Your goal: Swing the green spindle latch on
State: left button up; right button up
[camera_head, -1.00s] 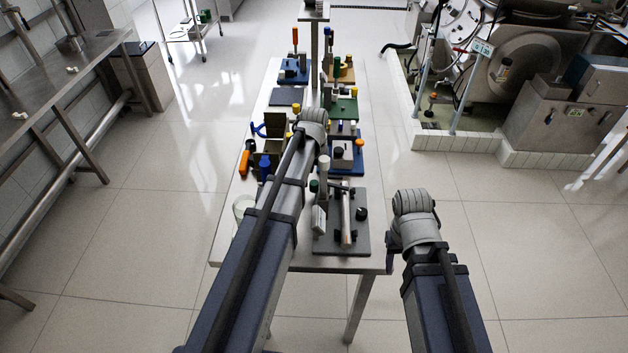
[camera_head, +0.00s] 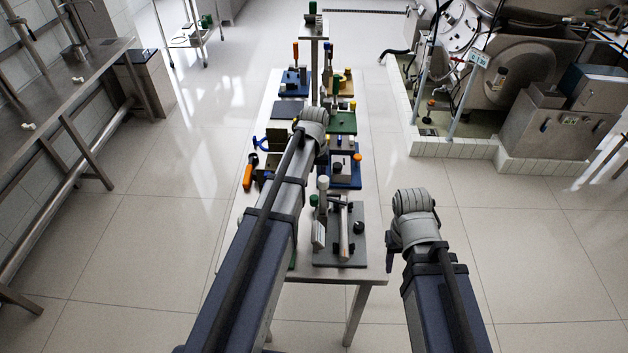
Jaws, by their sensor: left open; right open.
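I cannot single out the green spindle latch for sure. A grey board (camera_head: 350,257) near the table's front end carries a light upright post (camera_head: 323,186), a small green cap (camera_head: 314,200) and a pale bar (camera_head: 343,230). Further back, a green board (camera_head: 344,122) and an upright green piece (camera_head: 338,82) show. My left gripper (camera_head: 321,156) hangs over the middle of the table, mostly hidden by its own arm. My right gripper (camera_head: 391,261) is off the table's right edge, clear of everything. Both are open, and I see nothing held.
The narrow table (camera_head: 350,275) holds several boards with fixtures. An orange-handled tool (camera_head: 248,172) and a blue clamp (camera_head: 260,144) lie at its left edge. A thin stand (camera_head: 314,60) rises at the far end. Floor to the right is free up to the machine (camera_head: 540,70).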

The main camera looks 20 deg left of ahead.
aim_at(314, 197)
pick_arm(q)
jog(key=m, duration=0.3)
jog(key=shift+r+m+p, duration=0.3)
jog(key=shift+r, duration=0.05)
jog(key=shift+r+m, duration=0.1)
jog(key=shift+m, duration=1.1)
notch_tip(314, 197, down, 8)
jog(key=b, duration=0.7)
jog(key=shift+b, duration=0.35)
jog(key=shift+r, duration=0.1)
jog(key=shift+c, duration=0.4)
grip_shut()
